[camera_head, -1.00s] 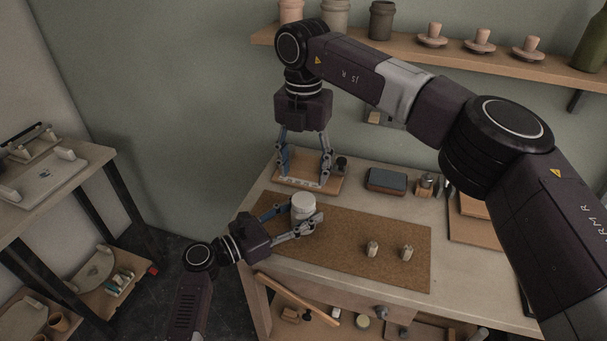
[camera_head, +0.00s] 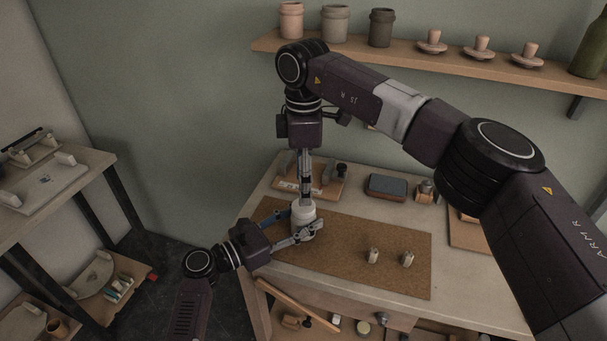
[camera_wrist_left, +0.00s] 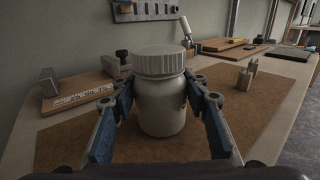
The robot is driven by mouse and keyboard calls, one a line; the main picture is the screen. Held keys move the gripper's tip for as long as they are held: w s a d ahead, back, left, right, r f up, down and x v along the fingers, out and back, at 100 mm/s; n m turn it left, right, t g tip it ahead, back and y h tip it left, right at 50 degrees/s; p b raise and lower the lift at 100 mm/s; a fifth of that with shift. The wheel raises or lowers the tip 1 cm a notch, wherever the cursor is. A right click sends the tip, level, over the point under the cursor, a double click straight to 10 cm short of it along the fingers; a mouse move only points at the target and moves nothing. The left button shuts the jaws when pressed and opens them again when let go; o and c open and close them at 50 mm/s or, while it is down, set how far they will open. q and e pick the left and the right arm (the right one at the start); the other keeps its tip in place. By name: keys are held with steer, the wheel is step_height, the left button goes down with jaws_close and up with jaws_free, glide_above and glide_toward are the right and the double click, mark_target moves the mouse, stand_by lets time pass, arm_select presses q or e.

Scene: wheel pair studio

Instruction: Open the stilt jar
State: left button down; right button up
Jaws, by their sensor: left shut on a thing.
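The stilt jar (camera_head: 302,221) is a white, round jar with a ribbed lid, upright on the brown mat (camera_head: 400,273). It also shows large in the left wrist view (camera_wrist_left: 162,108), with its lid (camera_wrist_left: 159,61) on top. My left gripper (camera_head: 297,231) is shut on the jar's body from the near left, one finger on each side. My right gripper (camera_head: 306,195) points straight down over the jar. It shows edge-on in the head view, so its finger gap is hidden. It is not in the left wrist view, and I cannot tell its height above the lid.
Two small pale pieces (camera_head: 372,256) (camera_head: 407,259) stand on the mat's right part. A wooden board (camera_head: 325,186), a dark-topped block (camera_head: 387,186) and small tools lie behind the mat. A shelf (camera_head: 420,60) with pots runs along the wall. The mat's middle is clear.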

step_height(320, 180, down, 6)
steer(key=shift+f, duration=0.1)
stand_by(0.4)
